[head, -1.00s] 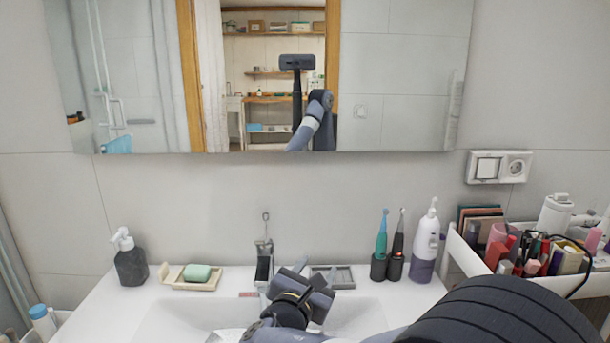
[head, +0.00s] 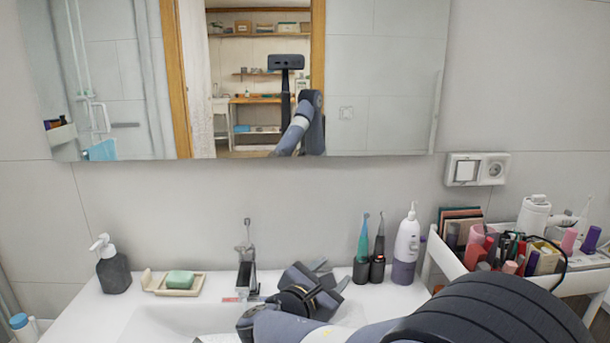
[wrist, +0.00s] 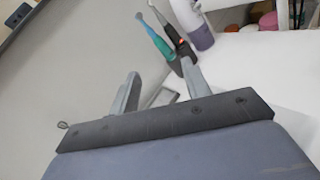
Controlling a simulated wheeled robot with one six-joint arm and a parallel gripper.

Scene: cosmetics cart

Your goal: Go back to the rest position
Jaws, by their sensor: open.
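My gripper (wrist: 160,92) is open in the wrist view, its two fingers apart with nothing between them. In the head view my gripper (head: 328,277) is over the back edge of the white sink (head: 160,322), to the right of the faucet. Its fingers are partly hidden there by its own body. The toothbrush holder with a teal brush (head: 363,240) and a dark brush stands just beyond and right of it. These brushes also show past the right finger in the wrist view (wrist: 160,42).
A white pump bottle (head: 406,245) stands right of the brushes. A soap dish (head: 180,284) and a dark dispenser (head: 113,270) stand left of the faucet (head: 246,270). A white cart (head: 450,262) full of cosmetics is at the right. A mirror (head: 390,90) hangs above.

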